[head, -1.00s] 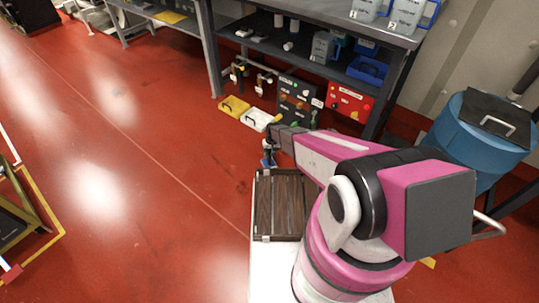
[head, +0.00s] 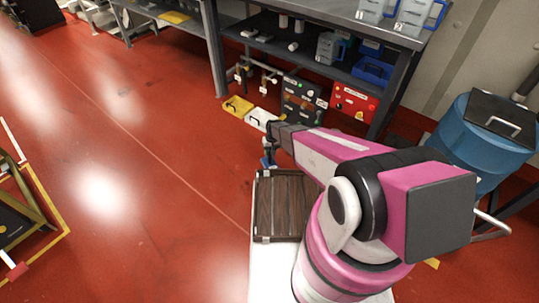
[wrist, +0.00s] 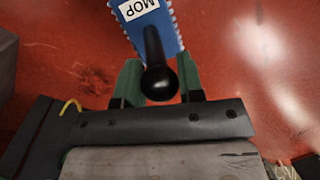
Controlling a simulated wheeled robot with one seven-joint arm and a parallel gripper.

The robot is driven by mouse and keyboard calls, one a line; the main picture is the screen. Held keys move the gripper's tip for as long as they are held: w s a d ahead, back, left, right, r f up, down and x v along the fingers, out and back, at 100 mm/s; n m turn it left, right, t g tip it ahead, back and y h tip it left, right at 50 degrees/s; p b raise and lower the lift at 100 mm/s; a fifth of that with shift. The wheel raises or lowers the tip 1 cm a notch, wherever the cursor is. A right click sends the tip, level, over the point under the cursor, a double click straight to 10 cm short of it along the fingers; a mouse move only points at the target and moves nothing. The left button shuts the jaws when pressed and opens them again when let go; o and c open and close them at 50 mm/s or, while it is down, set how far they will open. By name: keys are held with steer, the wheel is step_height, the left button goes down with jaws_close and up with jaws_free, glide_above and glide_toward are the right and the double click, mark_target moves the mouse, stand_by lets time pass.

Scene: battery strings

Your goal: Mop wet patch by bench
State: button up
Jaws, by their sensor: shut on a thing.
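My gripper (wrist: 158,86) is shut on the black handle of a mop. The blue mop head (wrist: 152,22) has a pale fringed edge and a white label reading MOP, and it hangs over the red floor. In the head view, the gripper (head: 268,158) shows small at the end of my pink arm, beyond the brown slatted tray, with a bit of blue mop below it. The bench (head: 338,32) stands at the back right. No wet patch can be told apart for sure; glossy bright spots on the floor look like light reflections.
Yellow (head: 238,106) and white (head: 262,119) cases lie on the floor by the bench, beside a black panel box (head: 303,100) and a red box (head: 353,101). A blue drum (head: 485,140) stands right. A yellow-edged frame (head: 40,205) is at left. The middle floor is clear.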

steer(key=shift+r, duration=1.6)
